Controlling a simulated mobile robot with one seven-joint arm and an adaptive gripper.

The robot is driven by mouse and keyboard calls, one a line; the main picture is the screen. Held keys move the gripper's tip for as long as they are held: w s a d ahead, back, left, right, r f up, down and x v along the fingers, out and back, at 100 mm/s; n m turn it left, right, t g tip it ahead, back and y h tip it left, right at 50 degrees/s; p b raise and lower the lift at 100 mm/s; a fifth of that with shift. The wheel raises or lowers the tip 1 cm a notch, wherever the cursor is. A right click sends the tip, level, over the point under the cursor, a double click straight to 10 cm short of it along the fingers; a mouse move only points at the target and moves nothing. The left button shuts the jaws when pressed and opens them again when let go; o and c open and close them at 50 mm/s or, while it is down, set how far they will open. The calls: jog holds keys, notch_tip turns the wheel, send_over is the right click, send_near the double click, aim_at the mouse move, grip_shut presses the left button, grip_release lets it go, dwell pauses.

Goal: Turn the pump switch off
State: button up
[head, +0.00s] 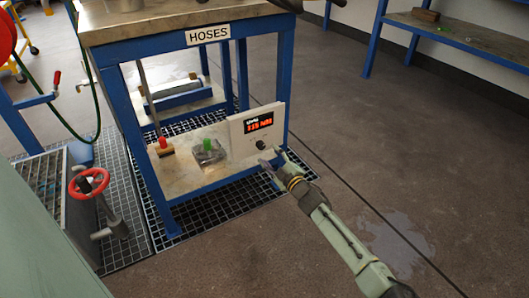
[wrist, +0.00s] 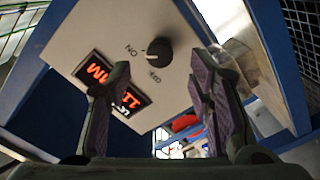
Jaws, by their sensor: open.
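The pump switch is a round black knob (head: 260,144) on the pale control panel (head: 241,141) at the right front of the lower shelf. In the wrist view the knob (wrist: 160,52) sits beside the labels ON and OFF, which appear upside down. A small pale mark on the knob seems to face ON. My gripper (head: 271,158) is just in front of the panel, near the knob. In the wrist view my gripper (wrist: 158,68) is open, with the knob framed between and beyond its fingertips. It appears empty, and contact with the knob cannot be told.
A lit red display (head: 259,123) sits above the knob. A clear block with a green top (head: 208,152) and a red-topped item (head: 163,147) stand on the shelf of the blue bench (head: 124,105). A red handwheel valve (head: 89,183) is at left. Floor at right is clear.

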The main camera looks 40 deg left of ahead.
aim_at(263, 147)
jog(key=shift+b+x, duration=0.55)
jog(key=shift+x, duration=1.95)
jog(key=shift+c, duration=0.5)
grip_shut()
